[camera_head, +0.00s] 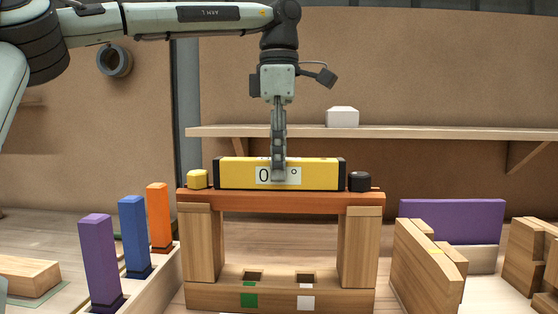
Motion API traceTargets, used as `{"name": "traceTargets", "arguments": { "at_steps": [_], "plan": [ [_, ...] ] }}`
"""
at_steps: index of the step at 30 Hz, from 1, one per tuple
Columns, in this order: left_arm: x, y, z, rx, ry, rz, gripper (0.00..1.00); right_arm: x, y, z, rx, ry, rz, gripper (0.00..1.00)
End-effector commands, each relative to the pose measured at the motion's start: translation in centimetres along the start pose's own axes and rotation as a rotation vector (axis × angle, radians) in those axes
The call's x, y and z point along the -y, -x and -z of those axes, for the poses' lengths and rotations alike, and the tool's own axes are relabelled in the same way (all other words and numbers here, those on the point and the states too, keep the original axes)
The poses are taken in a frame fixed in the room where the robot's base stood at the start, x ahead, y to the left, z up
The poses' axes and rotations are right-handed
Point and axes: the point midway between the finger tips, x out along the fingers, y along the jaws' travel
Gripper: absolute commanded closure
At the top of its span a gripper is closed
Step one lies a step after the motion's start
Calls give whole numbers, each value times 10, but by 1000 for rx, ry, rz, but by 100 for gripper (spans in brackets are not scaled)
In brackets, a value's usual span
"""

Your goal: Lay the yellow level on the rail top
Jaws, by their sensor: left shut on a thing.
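The yellow level (230,173) has black end caps and a white label reading "0 °". It lies level along the top of the reddish-brown rail (280,202), between a yellow knob (197,179) on the left and a black knob (360,181) on the right. It appears to rest on the rail, though a tiny gap cannot be ruled out. My left gripper (279,172) points straight down and is shut on the level at its middle, covering part of the label. The rail bridges two wooden posts (203,245) on a wooden base (280,298). My right gripper is not in view.
Purple (99,262), blue (134,236) and orange (159,217) upright blocks stand at the left. Stepped wooden pieces (425,270) and a purple panel (452,221) stand at the right. A wall shelf (400,132) behind holds a white block (342,117).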

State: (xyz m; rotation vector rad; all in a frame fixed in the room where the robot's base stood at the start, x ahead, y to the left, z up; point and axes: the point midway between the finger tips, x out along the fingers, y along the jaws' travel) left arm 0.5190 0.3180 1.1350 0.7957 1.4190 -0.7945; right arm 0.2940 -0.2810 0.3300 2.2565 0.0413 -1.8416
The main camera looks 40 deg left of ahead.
Motion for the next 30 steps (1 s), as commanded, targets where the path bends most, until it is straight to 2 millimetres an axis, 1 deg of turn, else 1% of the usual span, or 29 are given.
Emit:
{"name": "traceTargets", "arguments": {
  "at_steps": [2, 3, 7, 14, 17, 20, 27, 30],
  "plan": [
    [0, -2, 0, 0, 0, 0, 100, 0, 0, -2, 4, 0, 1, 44],
    [0, -2, 0, 0, 0, 0, 67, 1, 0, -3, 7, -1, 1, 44],
    [0, -2, 0, 0, 0, 0, 51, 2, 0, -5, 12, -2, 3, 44],
    [0, -2, 0, 0, 0, 0, 51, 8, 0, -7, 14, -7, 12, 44],
    [0, 1, 0, 0, 0, 0, 51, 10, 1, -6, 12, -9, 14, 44],
    [0, 12, -1, 1, 2, -3, 51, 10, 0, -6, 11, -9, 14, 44],
    [0, 54, 0, 0, 1, -3, 51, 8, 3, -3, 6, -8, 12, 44],
    [0, 66, 0, 0, 2, -2, 51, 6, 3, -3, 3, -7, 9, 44]
  ]
}}
